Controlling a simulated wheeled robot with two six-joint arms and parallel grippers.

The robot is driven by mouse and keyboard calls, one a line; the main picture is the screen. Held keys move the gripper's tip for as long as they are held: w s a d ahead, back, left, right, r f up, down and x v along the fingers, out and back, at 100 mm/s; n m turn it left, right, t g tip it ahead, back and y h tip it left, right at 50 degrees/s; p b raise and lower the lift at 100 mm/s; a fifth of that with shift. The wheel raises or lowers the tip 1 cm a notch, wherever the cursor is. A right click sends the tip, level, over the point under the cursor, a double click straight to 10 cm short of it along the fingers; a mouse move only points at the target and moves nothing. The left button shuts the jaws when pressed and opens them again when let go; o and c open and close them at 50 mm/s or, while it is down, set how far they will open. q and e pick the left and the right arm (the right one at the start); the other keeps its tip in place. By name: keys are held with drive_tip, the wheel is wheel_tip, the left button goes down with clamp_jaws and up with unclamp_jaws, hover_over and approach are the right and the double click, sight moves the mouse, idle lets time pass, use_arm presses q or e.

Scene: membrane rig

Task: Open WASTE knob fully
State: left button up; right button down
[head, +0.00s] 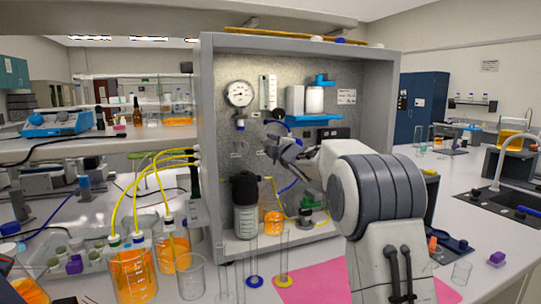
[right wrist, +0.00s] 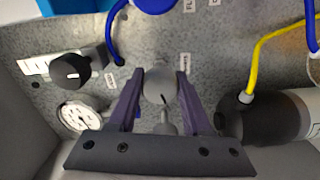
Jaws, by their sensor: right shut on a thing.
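My right gripper (head: 274,146) reaches to the back panel of the grey cabinet in the head view. In the right wrist view its two purple fingers (right wrist: 160,88) are closed around a round grey knob (right wrist: 160,84) with a dark pointer mark. The small labels beside the knob are too small to read surely, so I cannot confirm it is the WASTE one. In the head view this knob is hidden by the gripper and wrist. My left gripper is not in view.
A black knob (right wrist: 70,70) and a dial gauge (right wrist: 80,115) sit to the left of the held knob in the wrist view. Blue tubing (right wrist: 114,38) and yellow tubing (right wrist: 258,62) run nearby. A black-topped bottle (head: 245,205) stands inside the cabinet. Glass cylinders (head: 283,258) stand in front.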

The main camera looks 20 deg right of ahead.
drive_tip(key=n+b, duration=0.2)
drive_tip(key=n, duration=0.1)
drive_tip(key=shift+f+n, duration=0.15)
drive_tip(key=shift+n, duration=0.25)
drive_tip(key=n+b, duration=0.1)
drive_tip(key=n, duration=0.2)
drive_tip(key=shift+n+b, duration=0.3)
drive_tip(key=shift+b, duration=0.1)
drive_tip(key=n+b, duration=0.1)
drive_tip(key=n, duration=0.2)
drive_tip(key=shift+n, duration=0.3)
drive_tip(key=shift+n+b, duration=0.75)
drive_tip(key=shift+n, duration=1.15)
drive_tip(key=shift+c, duration=1.6)
unclamp_jaws()
